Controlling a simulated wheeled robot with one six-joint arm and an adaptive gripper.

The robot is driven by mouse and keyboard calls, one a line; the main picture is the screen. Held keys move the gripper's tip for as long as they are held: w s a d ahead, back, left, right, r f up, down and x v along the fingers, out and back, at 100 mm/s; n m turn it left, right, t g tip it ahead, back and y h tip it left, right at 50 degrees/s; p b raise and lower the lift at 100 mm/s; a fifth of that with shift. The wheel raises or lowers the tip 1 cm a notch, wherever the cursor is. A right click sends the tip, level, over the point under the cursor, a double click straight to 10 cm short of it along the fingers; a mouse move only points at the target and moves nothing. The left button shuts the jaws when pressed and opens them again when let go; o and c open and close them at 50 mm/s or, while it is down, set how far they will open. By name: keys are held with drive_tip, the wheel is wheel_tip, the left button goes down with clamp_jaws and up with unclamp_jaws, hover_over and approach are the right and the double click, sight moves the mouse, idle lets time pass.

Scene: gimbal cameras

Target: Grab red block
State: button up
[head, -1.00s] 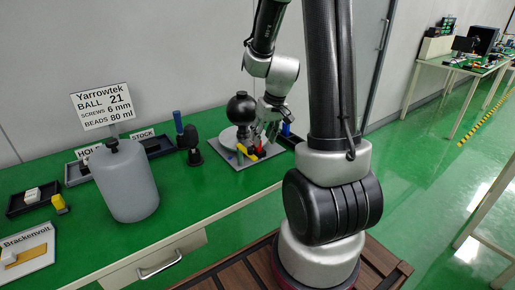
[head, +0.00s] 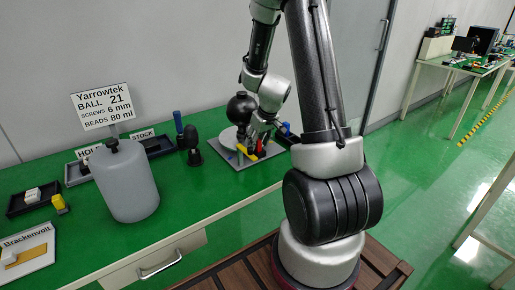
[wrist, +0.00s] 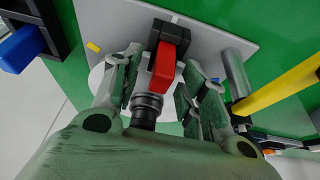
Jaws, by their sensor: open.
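The red block (wrist: 163,66) shows in the wrist view, set against a black piece (wrist: 169,35) on a grey plate (wrist: 100,14). In the head view only a small bit of red (head: 259,146) shows beside my gripper (head: 253,150). My gripper (wrist: 162,60) is open, with one finger on each side of the red block. Gaps show between the fingers and the block in the wrist view. I cannot tell how deep the block sits between the fingertips.
A black ball (head: 241,107) stands behind my gripper. A yellow bar (wrist: 285,88) and a grey cylinder (wrist: 236,72) lie close to the right finger. A blue-ended part (wrist: 20,48) is at far left. A large grey bottle (head: 126,182) stands left on the green bench.

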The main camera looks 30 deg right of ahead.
clamp_jaws()
drive_tip(key=shift+r, duration=0.1)
